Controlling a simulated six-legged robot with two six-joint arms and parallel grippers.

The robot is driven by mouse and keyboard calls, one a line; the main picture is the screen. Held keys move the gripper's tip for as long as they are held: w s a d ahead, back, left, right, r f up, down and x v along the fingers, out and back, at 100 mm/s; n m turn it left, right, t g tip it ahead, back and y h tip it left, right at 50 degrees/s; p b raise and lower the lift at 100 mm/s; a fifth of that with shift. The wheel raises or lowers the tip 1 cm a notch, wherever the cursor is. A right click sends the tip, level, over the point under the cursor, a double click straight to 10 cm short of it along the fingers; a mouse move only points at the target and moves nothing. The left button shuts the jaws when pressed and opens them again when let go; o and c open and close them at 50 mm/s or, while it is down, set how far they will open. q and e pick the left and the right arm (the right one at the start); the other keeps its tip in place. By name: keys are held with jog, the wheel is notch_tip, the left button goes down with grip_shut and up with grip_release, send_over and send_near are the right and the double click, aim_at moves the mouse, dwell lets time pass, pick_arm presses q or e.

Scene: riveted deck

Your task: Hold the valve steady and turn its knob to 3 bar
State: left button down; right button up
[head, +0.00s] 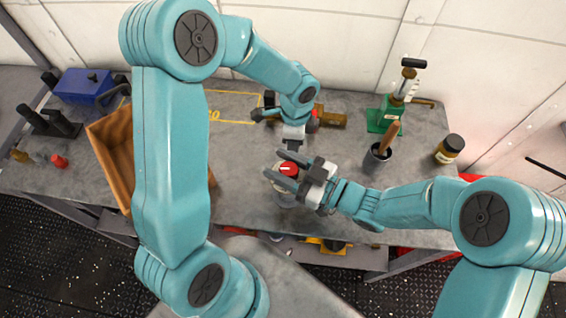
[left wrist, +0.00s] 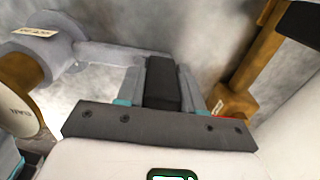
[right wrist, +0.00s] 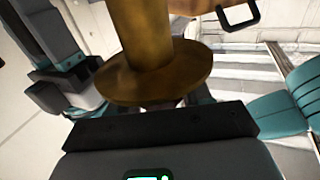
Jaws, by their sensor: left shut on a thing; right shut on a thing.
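The red-topped knob (head: 290,168) sits near the middle of the bench's front side in the head view. My right gripper (head: 284,177) is shut around it, coming in from the right. A round grey part of the valve (head: 285,196) shows just below. My left gripper (head: 292,145) reaches down from behind, close to the right gripper. In the left wrist view its fingers (left wrist: 161,82) close on a dark block, which looks like part of the valve. A brass flanged piece (right wrist: 148,80) fills the right wrist view and hides the right fingertips. The knob's scale is not readable.
On the grey bench (head: 235,175), an open wooden crate (head: 112,150) and blue box (head: 85,86) stand left. A green press (head: 384,118), dark cup (head: 377,160) and amber jar (head: 449,148) stand right. A brass piece (head: 331,118) lies behind my grippers.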

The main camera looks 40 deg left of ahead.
aim_at(282, 170)
jog(key=n+g+h, duration=0.1)
jog(key=n+g, duration=0.1)
jog(key=g, duration=0.1)
jog(key=n+g+h, duration=0.1)
jog(key=n+g, duration=0.2)
jog(key=shift+s+d+g+h, duration=0.1)
jog(key=shift+s+g+h, duration=0.1)
jog(key=shift+g+h, duration=0.2)
jog(key=shift+s+d+n+g+h, duration=0.15)
jog(key=shift+n+g+h, duration=1.5)
jog(key=shift+g, duration=0.25)
jog(key=shift+g+h, duration=0.3)
jog(key=shift+h, duration=0.15)
jog(key=o, duration=1)
jog(key=shift+r, duration=0.15)
notch_tip(282, 170, up, 10)
jog(key=shift+f, duration=0.1)
